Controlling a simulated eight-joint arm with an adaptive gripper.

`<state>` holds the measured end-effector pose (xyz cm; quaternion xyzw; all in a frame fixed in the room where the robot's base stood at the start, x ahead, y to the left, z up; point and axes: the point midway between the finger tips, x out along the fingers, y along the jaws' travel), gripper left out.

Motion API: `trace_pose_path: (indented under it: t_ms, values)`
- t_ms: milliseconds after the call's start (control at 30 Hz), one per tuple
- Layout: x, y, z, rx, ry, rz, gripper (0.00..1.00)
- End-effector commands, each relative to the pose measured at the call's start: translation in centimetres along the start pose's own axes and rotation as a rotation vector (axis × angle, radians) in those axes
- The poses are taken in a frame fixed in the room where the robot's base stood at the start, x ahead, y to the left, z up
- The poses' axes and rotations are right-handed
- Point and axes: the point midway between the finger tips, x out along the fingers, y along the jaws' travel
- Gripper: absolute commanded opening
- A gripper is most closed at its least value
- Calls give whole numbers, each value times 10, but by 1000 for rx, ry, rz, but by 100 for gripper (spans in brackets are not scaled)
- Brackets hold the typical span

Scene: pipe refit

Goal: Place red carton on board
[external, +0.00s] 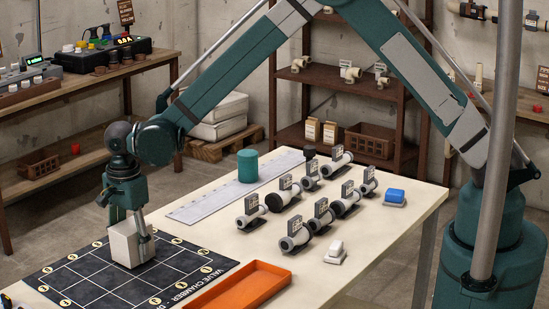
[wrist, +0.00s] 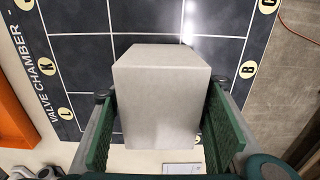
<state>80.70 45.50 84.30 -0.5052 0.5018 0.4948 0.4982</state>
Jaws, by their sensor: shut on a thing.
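My gripper (external: 128,232) is shut on a pale grey-white carton (external: 124,247), with its fingers on two opposite sides. The held carton fills the middle of the wrist view (wrist: 158,95) between the green finger pads of my gripper (wrist: 162,90). The held carton does not look red.
An orange tray (external: 240,287) lies beside the board. Several pipe fittings (external: 297,232) stand mid-table, with a teal cylinder (external: 247,166), a blue block (external: 395,197) and a white piece (external: 335,251) around them. The board's visible grid squares are clear apart from the held carton.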

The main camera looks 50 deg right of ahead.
Motion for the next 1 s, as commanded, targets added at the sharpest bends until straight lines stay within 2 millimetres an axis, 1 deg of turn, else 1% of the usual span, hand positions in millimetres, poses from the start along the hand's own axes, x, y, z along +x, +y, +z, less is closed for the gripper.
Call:
trace_pose_path:
  t_ms: [467, 500, 600, 1000]
  values:
    - [5, 0, 0, 0, 0, 0, 28]
    - [6, 0, 0, 0, 0, 0, 47]
    - [5, 0, 0, 0, 0, 0, 60]
    - [4, 0, 0, 0, 0, 0, 60]
